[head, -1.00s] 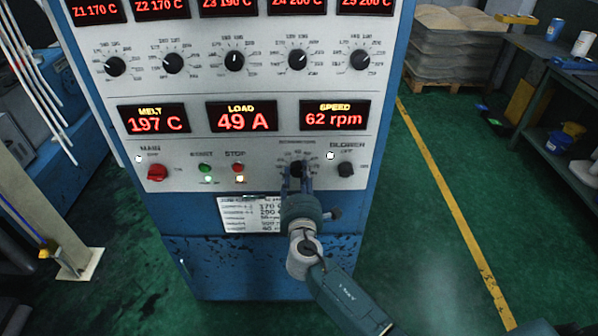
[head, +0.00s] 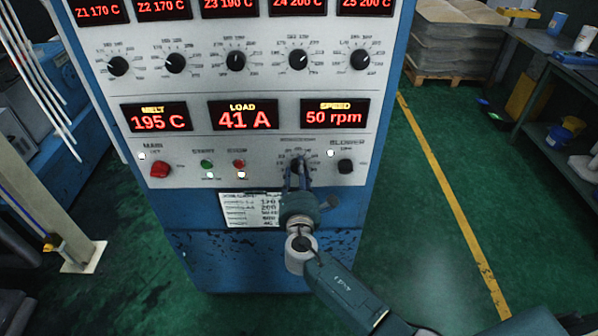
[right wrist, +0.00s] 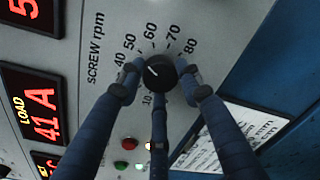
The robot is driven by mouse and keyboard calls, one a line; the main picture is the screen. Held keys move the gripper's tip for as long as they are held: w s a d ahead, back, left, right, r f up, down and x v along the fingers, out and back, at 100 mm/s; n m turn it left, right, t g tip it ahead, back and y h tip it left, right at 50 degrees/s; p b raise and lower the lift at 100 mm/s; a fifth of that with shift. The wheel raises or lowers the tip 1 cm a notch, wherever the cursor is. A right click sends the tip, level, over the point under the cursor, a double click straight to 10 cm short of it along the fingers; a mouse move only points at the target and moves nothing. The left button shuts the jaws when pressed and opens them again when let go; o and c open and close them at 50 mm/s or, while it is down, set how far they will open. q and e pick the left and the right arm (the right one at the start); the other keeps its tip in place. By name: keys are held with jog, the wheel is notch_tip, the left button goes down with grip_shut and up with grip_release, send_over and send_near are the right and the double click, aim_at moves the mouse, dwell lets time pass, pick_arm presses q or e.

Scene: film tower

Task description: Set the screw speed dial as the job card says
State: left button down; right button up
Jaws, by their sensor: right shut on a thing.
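The screw speed dial is a black knob (right wrist: 160,71) with a white pointer mark, on a printed "SCREW rpm" scale. The mark points to the upper left, towards the 40 and 50 side. My right gripper (head: 297,172) is shut on the dial, its fingers around the knob in the right wrist view (right wrist: 160,84). The speed display (head: 335,114) reads 50 rpm. The white job card (head: 238,212) is on the panel below the buttons. My right gripper covers its right part, and its print is too blurred to read surely. My left gripper is not in view.
Left of the dial are the red main switch (head: 160,166), the green start button (head: 207,164) and the red stop button (head: 239,165). The blower knob (head: 345,166) is close on the right. Heater zone knobs sit above. Green floor to the right is clear.

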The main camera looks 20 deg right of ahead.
jog(key=shift+s+a+f, duration=0.1)
jog(key=shift+a+f, duration=0.1)
jog(key=shift+f, duration=0.1)
jog(key=o, duration=1.1)
jog(key=shift+o, duration=0.2)
jog(key=shift+r, duration=0.1)
jog(key=v, duration=1.2)
